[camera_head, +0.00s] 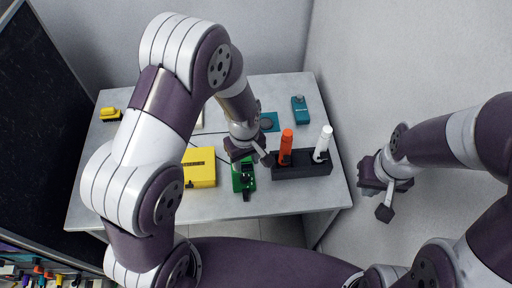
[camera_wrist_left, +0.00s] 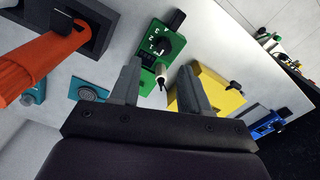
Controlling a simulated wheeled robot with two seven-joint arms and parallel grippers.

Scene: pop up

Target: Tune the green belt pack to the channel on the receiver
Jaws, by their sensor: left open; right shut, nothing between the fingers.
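The green belt pack (camera_head: 243,180) lies near the front middle of the table. In the left wrist view the green belt pack (camera_wrist_left: 152,58) shows a black dial with white marks around it and a small white-and-black part at its lower end. My left gripper (camera_head: 251,157) is open just above the pack; in its wrist view the fingers (camera_wrist_left: 160,82) stand apart on either side of that small part. I cannot tell if they touch it. A yellow box (camera_head: 199,166) with dark markings lies left of the pack; whether it is the receiver is unclear. My right gripper (camera_head: 378,188) is shut and empty.
A black stand (camera_head: 316,169) holds an orange microphone (camera_head: 286,146) and a white microphone (camera_head: 323,142) right of the pack. Teal devices (camera_head: 300,108) lie further back. A blue device (camera_wrist_left: 268,124) shows in the wrist view. My right gripper is beyond the table's right edge.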

